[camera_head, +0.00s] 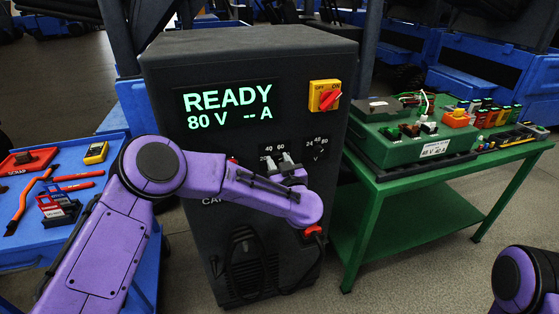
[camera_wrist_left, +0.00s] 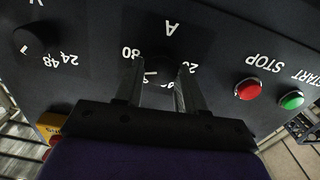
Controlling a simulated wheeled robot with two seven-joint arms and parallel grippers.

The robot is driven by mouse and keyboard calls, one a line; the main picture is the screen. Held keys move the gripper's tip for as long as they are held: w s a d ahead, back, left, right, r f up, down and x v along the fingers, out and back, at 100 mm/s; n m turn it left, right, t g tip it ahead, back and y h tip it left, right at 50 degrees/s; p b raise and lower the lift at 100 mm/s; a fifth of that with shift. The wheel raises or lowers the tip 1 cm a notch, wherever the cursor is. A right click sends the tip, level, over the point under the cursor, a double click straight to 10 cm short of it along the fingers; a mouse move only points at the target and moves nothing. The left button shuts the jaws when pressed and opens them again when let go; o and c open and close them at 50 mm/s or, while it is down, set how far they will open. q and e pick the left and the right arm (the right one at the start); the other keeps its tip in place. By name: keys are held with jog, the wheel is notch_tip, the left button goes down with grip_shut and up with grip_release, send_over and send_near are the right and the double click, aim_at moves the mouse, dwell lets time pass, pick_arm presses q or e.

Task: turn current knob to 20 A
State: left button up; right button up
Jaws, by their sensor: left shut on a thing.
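The dark charger cabinet (camera_head: 250,60) stands in the middle of the head view. Its green display (camera_head: 228,106) reads READY, 80 V and -- A. My left gripper (camera_head: 285,162) is at the control panel under the display. In the left wrist view, the two fingers of my left gripper (camera_wrist_left: 160,66) are on either side of the dark current knob (camera_wrist_left: 163,58), shut on it. The A mark and parts of the scale show upside down around it. The fingers hide part of the scale, and the knob's pointer is hard to make out. My right gripper is out of view.
The voltage knob (camera_wrist_left: 30,42), red STOP button (camera_wrist_left: 248,89) and green START button (camera_wrist_left: 291,101) are on the same panel. A yellow-red OFF/ON switch (camera_head: 325,96) is at upper right. A blue tool table (camera_head: 85,155) is at left, a green table (camera_head: 400,183) at right.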

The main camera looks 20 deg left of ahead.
pick_arm(q)
jog(key=n+b, duration=0.1)
jog(key=n, duration=0.2)
jog(key=shift+f+n, duration=0.15)
jog(key=shift+n, duration=0.25)
jog(key=n+b, duration=0.3)
jog(key=n, duration=0.1)
jog(key=shift+a+n, duration=0.1)
jog(key=shift+n, duration=0.2)
jog(key=n+b, duration=0.2)
jog(key=n, duration=0.1)
jog(key=shift+f+n+b, duration=0.15)
jog(key=shift+n+b, duration=0.15)
jog(key=n+b, duration=0.3)
jog(key=shift+f+n, duration=0.1)
jog(key=shift+n, duration=0.2)
jog(key=n+b, duration=1.4)
jog(key=b, duration=0.1)
jog(key=shift+f, duration=0.2)
jog(key=shift+r+n+b, duration=0.15)
jog(key=shift+n+b, duration=1.15)
jog(key=shift+b, duration=0.05)
jog(key=shift+r, duration=0.1)
jog(key=o, duration=1.1)
jog(key=shift+c, duration=0.2)
